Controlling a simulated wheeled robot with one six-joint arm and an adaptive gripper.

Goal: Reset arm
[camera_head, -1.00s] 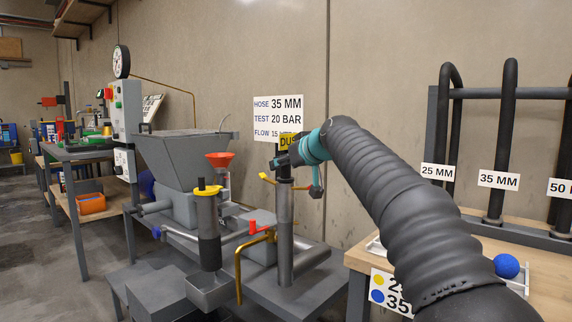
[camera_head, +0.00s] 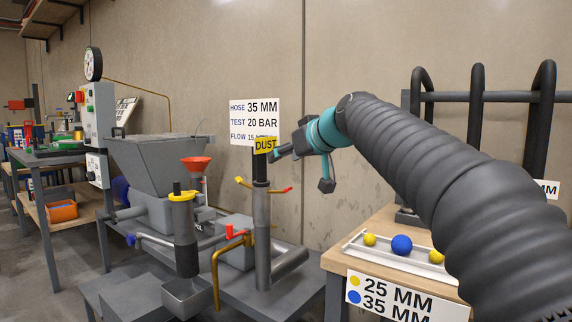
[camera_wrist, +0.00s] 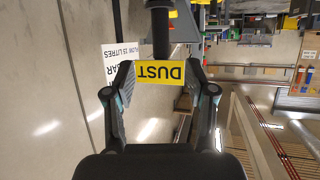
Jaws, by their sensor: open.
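My gripper (camera_head: 280,153) is at the end of my dark, ribbed arm, just right of the yellow DUST label (camera_head: 265,145) on top of a grey upright pipe (camera_head: 262,235). In the wrist view, my gripper (camera_wrist: 160,75) is open, with one finger on each side of the DUST label (camera_wrist: 160,73) as seen from there. A dark post (camera_wrist: 161,35) shows beyond the label. The fingers hold nothing that I can see. Whether they touch the label is unclear.
At right, a wooden bench (camera_head: 385,225) holds a white tray (camera_head: 365,252) with yellow and blue balls (camera_head: 401,245). Black hoses (camera_head: 476,110) hang behind my arm.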

